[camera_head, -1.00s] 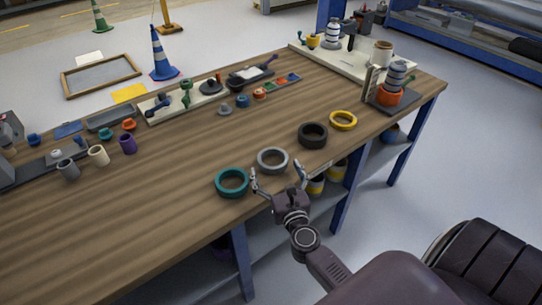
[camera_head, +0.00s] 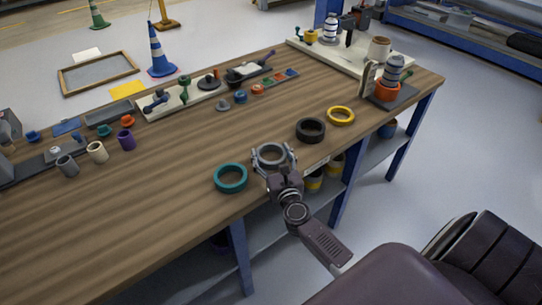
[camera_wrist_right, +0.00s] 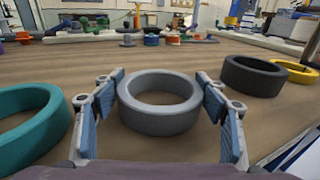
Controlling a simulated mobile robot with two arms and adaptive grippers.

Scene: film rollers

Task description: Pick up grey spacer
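The grey spacer (camera_head: 270,153) is a ring lying flat near the front edge of the wooden table. My right gripper (camera_head: 273,158) is open around it, one finger on each side. In the right wrist view the grey spacer (camera_wrist_right: 158,116) sits between the two open fingers of the right gripper (camera_wrist_right: 162,112). The right finger is close to the ring, and I cannot tell whether either finger touches it. My left gripper is not in view.
A teal ring (camera_head: 230,178) lies just left of the grey spacer. A black ring (camera_head: 311,130) and a yellow ring (camera_head: 341,116) lie to its right. Small cups and parts stand farther back. The table (camera_head: 180,205) is bare at the front left.

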